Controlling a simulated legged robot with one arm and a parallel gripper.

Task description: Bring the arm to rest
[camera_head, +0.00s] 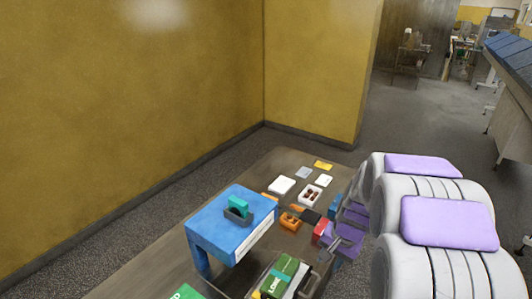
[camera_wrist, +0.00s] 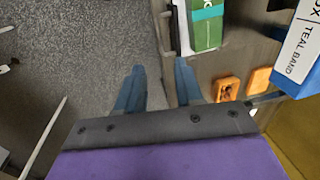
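My gripper (camera_wrist: 158,88) shows in the wrist view with two blue fingers apart and nothing between them. Its fingertips appear above the table's edge, with grey floor beneath the left finger. In the head view my white arm with purple pads fills the lower right, and its purple wrist end is beside the table's right edge; the fingers are hard to make out there.
The brown table (camera_head: 165,262) carries a blue stand (camera_head: 212,222) with a teal piece (camera_head: 238,206), a green box (camera_head: 280,275), orange pieces (camera_head: 290,220) and white trays (camera_head: 281,185). A yellow wall (camera_head: 130,110) stands behind; open floor (camera_head: 425,120) lies at the upper right.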

